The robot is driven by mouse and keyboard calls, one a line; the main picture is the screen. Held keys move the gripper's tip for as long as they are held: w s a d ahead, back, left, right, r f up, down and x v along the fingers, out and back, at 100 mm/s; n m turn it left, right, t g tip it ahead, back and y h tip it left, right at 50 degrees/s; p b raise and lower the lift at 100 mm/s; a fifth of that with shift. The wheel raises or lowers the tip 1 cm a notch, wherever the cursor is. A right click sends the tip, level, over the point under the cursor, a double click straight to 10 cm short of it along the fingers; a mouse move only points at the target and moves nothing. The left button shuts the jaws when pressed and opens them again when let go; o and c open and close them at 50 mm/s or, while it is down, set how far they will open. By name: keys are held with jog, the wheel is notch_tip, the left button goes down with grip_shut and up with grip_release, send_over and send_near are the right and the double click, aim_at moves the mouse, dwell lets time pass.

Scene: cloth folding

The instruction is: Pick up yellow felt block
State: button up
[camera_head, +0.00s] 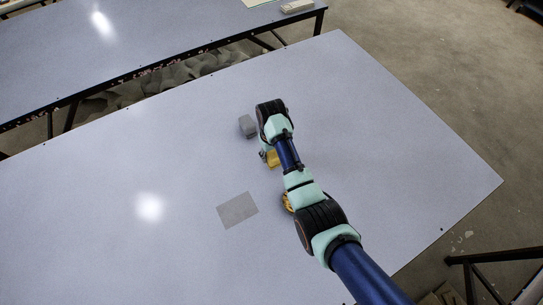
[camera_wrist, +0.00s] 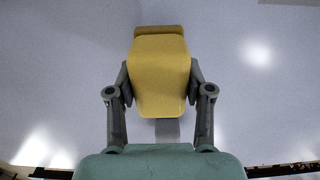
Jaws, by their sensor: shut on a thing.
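The yellow felt block (camera_wrist: 160,75) is between the two grey fingers of my gripper (camera_wrist: 160,90) in the wrist view. The fingers press on its left and right sides, so my gripper is shut on it. In the head view a small part of the yellow block (camera_head: 272,159) shows beside my arm, which hides the rest and most of the gripper. I cannot tell for sure how high the block is above the table.
A grey block (camera_head: 248,126) stands on the pale table (camera_head: 110,190) just left of my wrist. A flat grey square (camera_head: 237,210) lies nearer the front; part of a grey patch shows below the block in the wrist view. The table is otherwise largely clear. A second table (camera_head: 150,45) stands behind.

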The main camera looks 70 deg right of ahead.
notch_tip(320, 180, up, 16)
jog(key=p, duration=0.6)
